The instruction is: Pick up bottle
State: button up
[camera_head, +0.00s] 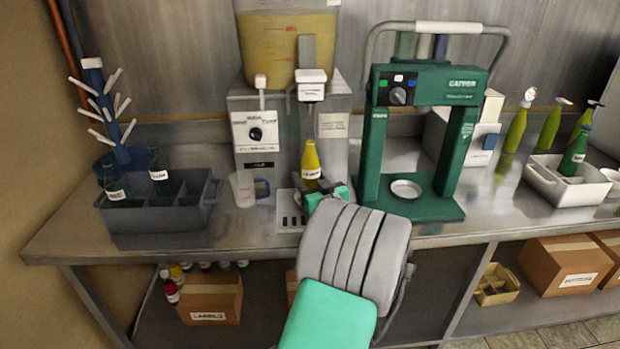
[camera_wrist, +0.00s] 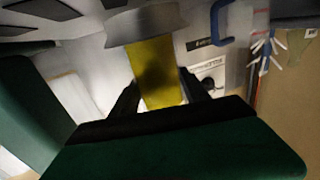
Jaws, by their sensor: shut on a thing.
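The yellow bottle (camera_head: 311,160) with a white label stands upright in front of the filling machine, under its spout. My gripper (camera_head: 325,196) reaches in from the front, at the bottle's lower part, and is shut on it. My gripper's palm and arm hide part of the bottle's base in the head view. I cannot tell whether the bottle's base touches the drip tray.
The filling machine (camera_head: 257,130) stands behind the bottle, with a clear measuring jug (camera_head: 243,188) to the left. The green capper (camera_head: 374,150) stands close on the right. A grey crate (camera_head: 150,217) and blue bottle tree (camera_head: 112,125) are at the left, a white bin (camera_head: 541,180) at the right.

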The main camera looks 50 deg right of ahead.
grip_shut()
jog(key=shift+r, duration=0.15)
